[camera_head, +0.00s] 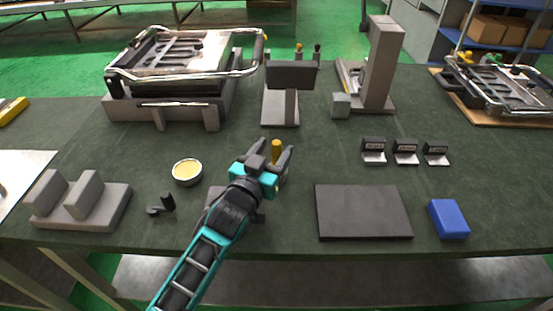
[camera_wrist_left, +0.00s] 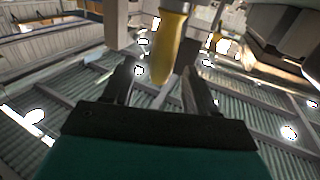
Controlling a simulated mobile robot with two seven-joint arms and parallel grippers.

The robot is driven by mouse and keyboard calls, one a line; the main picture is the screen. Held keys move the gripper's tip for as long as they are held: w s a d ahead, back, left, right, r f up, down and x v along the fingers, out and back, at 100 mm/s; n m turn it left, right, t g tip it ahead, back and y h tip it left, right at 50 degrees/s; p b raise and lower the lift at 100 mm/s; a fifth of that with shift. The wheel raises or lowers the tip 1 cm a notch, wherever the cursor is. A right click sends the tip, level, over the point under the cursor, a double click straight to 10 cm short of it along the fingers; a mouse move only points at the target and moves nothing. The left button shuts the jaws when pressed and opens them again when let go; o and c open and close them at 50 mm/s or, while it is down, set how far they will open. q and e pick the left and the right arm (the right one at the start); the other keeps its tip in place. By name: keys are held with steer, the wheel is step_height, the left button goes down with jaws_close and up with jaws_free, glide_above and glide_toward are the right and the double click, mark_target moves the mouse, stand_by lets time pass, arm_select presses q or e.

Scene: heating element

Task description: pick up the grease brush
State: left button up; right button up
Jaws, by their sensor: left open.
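The grease brush shows as a yellow handle (camera_head: 276,147), upright, at the middle of the table. My left gripper (camera_head: 277,155) is open, with its fingers on either side of the handle in the head view. In the left wrist view, the yellow handle (camera_wrist_left: 168,48) stands ahead of and between the open fingers (camera_wrist_left: 158,78), and I see no finger closed on it. The lower part of the brush is hidden behind the gripper in the head view. My right gripper is not in view.
A round tin with yellow contents (camera_head: 187,170) stands left of my gripper. A grey block (camera_head: 215,197) is partly hidden under my arm. A dark flat plate (camera_head: 362,212) and a blue block (camera_head: 448,218) lie to the right. A grey stand (camera_head: 292,80) rises behind the gripper.

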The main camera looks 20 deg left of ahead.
arm_select(q)
steer(key=shift+w+d, duration=0.15)
steer(key=shift+w, duration=1)
steer(key=c, duration=1.1)
steer(key=shift+o, duration=0.2)
steer(key=shift+r, duration=0.15)
step_height(320, 180, up, 20)
steer(key=p, duration=0.3)
steer(key=shift+p, duration=0.35)
